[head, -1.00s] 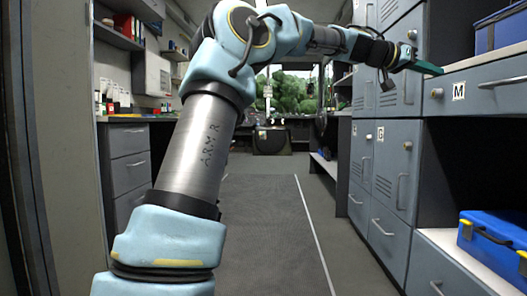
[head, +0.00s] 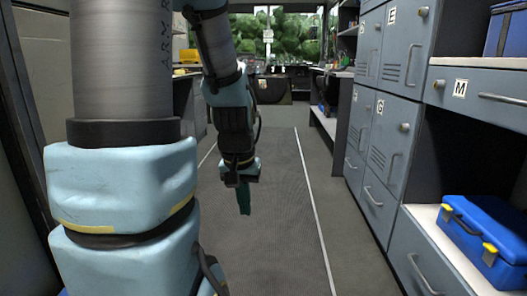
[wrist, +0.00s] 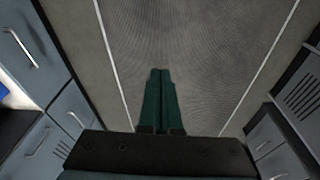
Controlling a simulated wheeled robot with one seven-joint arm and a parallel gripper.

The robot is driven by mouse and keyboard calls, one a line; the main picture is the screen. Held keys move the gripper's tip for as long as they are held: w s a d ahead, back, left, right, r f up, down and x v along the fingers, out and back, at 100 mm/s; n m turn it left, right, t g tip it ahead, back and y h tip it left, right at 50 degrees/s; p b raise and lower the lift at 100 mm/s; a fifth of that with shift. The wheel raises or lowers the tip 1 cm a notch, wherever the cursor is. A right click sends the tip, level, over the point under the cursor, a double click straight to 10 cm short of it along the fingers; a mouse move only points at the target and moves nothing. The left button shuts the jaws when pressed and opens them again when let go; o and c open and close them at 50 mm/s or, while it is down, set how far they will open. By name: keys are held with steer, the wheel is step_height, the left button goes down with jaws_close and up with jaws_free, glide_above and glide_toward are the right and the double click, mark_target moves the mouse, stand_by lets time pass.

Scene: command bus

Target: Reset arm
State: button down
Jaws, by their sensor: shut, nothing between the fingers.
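My gripper (head: 244,208) hangs at the end of my folded arm, pointing down over the grey floor mat in the head view. Its dark green fingers are together with nothing between them. In the wrist view the two fingers (wrist: 159,72) lie side by side over the ribbed mat, touching nothing.
Grey lockers and drawers (head: 379,140) line the right side. A blue case (head: 485,238) sits on a low white shelf at the right. The aisle floor mat (head: 280,230) is clear, with white lines along its edges. A dark box (head: 271,90) stands at the far end.

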steer(key=s+a, duration=0.2)
steer(key=s, duration=0.1)
step_height(320, 180, up, 38)
steer(key=p, duration=3.8)
steer(key=shift+a+f+n, duration=0.15)
steer(key=shift+f+n, duration=0.05)
steer(key=shift+n, duration=0.1)
